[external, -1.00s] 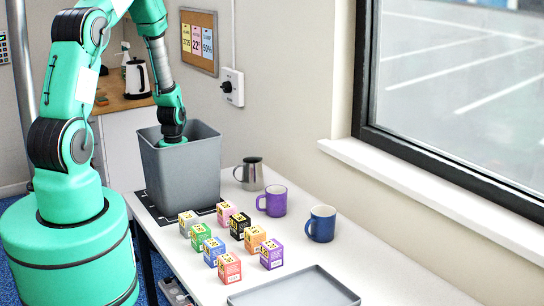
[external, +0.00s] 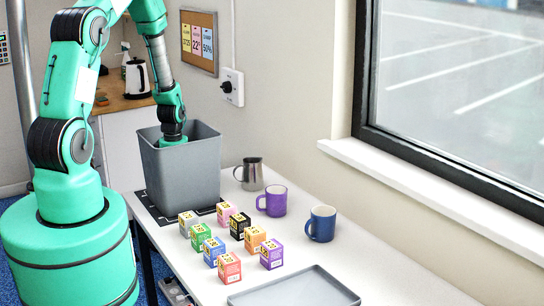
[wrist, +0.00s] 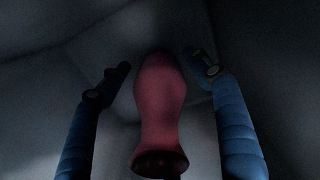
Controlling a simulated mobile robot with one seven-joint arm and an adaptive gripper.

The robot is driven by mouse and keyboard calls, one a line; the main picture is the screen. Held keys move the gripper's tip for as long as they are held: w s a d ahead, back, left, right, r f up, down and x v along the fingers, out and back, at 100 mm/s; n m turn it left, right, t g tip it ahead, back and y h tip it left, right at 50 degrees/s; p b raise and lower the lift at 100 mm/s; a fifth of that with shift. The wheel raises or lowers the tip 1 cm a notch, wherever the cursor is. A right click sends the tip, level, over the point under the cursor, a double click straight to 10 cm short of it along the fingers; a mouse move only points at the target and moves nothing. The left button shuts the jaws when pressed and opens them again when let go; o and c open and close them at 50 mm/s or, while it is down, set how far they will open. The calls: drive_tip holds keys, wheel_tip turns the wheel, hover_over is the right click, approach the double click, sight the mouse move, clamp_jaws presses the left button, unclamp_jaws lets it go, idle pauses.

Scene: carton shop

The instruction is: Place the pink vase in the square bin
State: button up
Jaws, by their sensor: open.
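The square bin (external: 180,178) is a tall grey container standing at the far left end of the white table. My wrist reaches down into its opening, and the bin wall hides my gripper in the external view. In the wrist view, the pink vase (wrist: 160,105) is inside the bin, between the two blue fingers of my gripper (wrist: 159,72). The fingers are apart, with dark gaps between them and the vase on both sides. The dark bin walls (wrist: 265,60) surround them. Whether the vase rests on the bin floor is hard to tell in the dim light.
Several small coloured boxes (external: 230,267) stand on the table in front of the bin. A metal pitcher (external: 250,174), a purple mug (external: 272,201) and a blue mug (external: 321,223) stand along the wall side. A shallow grey tray (external: 350,298) lies at the near end.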

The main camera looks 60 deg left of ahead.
wheel_tip(320, 180, up, 11)
drive_tip(key=shift+r, duration=0.2)
idle(0.5)
idle(0.7)
drive_tip(key=w+d+r+m+t, duration=0.1)
drive_tip(key=w+d+r+m, duration=0.15)
drive_tip(key=r, duration=0.35)
drive_tip(key=w+d+r+m, duration=0.1)
drive_tip(key=w+d+r, duration=0.15)
drive_tip(key=r, duration=0.35)
drive_tip(key=s+d+r+m+t+b, duration=0.1)
drive_tip(key=d+r+m+b, duration=0.2)
drive_tip(key=d+r+m, duration=0.55)
drive_tip(key=s+d+r+m+t+b, duration=0.1)
drive_tip(key=s+d+r+m+b, duration=0.2)
drive_tip(key=s+d, duration=0.5)
drive_tip(key=s+d+r+m+t+b, duration=0.2)
drive_tip(key=s+d+r+m+b, duration=0.2)
drive_tip(key=s+d, duration=0.4)
drive_tip(key=d+r+m, duration=0.1)
drive_tip(key=d+m, duration=0.1)
drive_tip(key=d, duration=0.4)
drive_tip(key=shift+s+d+r+m, duration=0.25)
drive_tip(key=shift+r+m, duration=0.05)
drive_tip(key=shift+m, duration=0.1)
